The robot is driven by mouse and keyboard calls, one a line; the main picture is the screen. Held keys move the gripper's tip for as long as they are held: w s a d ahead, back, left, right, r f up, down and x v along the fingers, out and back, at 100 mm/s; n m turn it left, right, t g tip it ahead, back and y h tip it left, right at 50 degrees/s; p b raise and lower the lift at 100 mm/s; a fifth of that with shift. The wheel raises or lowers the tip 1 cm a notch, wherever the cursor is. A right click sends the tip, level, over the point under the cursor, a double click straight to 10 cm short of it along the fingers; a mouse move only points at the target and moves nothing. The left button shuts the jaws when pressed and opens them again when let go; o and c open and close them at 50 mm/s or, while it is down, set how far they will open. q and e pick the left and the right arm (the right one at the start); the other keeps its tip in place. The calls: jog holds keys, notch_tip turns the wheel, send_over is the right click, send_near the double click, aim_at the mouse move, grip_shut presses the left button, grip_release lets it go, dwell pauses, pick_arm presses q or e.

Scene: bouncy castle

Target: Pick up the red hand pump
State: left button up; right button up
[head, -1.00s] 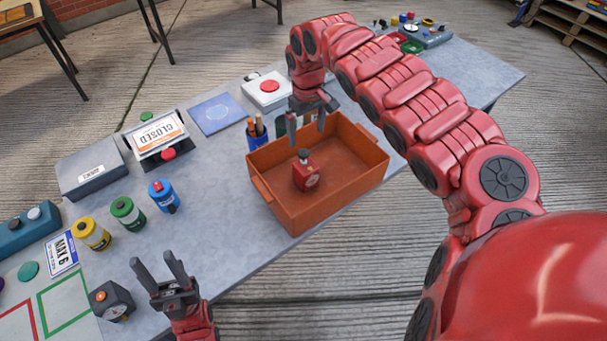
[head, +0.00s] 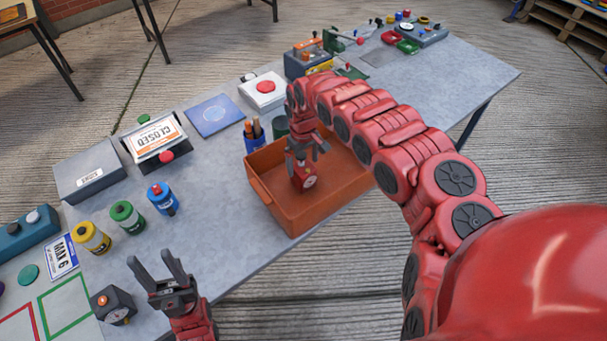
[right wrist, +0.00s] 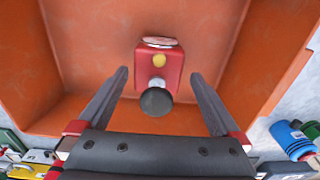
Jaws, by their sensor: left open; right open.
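The red hand pump (head: 309,183), a small red block with a black knob and a pale dial, stands inside the orange crate (head: 283,218). My right gripper (head: 305,156) is open and low over the crate, right at the pump. In the right wrist view the pump (right wrist: 160,62) shows between the two open fingers (right wrist: 158,74), its black knob towards the palm; there is a gap on each side. My left gripper (head: 151,260) is open and empty over the near left part of the table. The right arm hides part of the crate's far right side.
The crate's walls surround the pump. A blue cup of pens (head: 254,138) and a dark green can (head: 281,126) stand just behind it. Yellow (head: 92,237), green (head: 127,216) and blue (head: 162,198) canisters stand left. A grey dial box (head: 113,306) is beside my left gripper.

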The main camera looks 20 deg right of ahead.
aim_at(303, 167)
jog(key=shift+w+f+p, duration=0.1)
jog(key=shift+f+p, duration=0.3)
jog(key=shift+f, duration=0.2)
notch_tip(303, 167, down, 3)
jog(key=shift+p, duration=0.35)
jog(key=shift+d+f, duration=0.1)
jog(key=shift+f, duration=0.4)
grip_shut()
